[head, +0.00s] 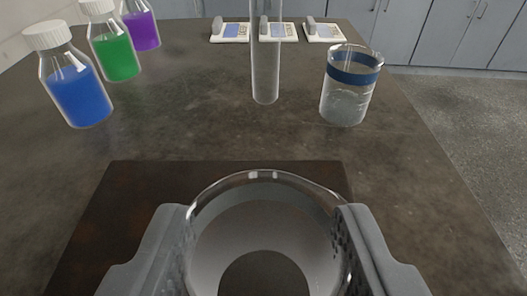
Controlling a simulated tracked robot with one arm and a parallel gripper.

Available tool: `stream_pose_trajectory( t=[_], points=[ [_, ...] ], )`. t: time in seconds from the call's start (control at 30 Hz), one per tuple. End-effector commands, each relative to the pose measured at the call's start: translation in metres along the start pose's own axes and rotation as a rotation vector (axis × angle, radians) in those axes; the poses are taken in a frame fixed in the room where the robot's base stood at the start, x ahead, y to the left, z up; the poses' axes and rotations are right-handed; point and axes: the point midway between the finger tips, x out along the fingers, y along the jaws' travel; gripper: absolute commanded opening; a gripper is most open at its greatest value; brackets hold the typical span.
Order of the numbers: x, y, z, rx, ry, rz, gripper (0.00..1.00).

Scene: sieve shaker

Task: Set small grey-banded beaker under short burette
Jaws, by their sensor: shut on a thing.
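My gripper (265,240) is shut on a clear glass beaker with a grey band (262,182) at the bottom middle. One finger presses on each side of the beaker. I look down into it from behind, and its base and the surface under it are hard to make out. A tall, narrow clear glass tube (265,75) stands upright beyond it, near the top middle. Its upper part is cut off by the picture edge, so I cannot tell whether it is the short burette.
A blue-banded beaker (349,88) stands to the right of the tube. Bottles of blue (78,95), green (118,57) and purple (143,30) liquid stand at the left. Three small balances (278,31) sit at the back. A dark brown mat (110,220) lies below my gripper. Bare tabletop lies between mat and tube.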

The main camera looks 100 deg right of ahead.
Motion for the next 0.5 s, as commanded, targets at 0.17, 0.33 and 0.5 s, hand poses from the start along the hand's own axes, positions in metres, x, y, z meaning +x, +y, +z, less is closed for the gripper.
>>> stream_pose_trajectory(
  t=[0.17, 0.33, 0.5],
  points=[
    [0.010, 0.000, -0.003, 0.000, -0.001, 0.000, 0.22],
    [0.026, 0.000, -0.008, 0.000, -0.001, 0.002, 0.22],
    [0.046, 0.001, -0.012, -0.002, 0.002, 0.002, 0.22]
  ],
)
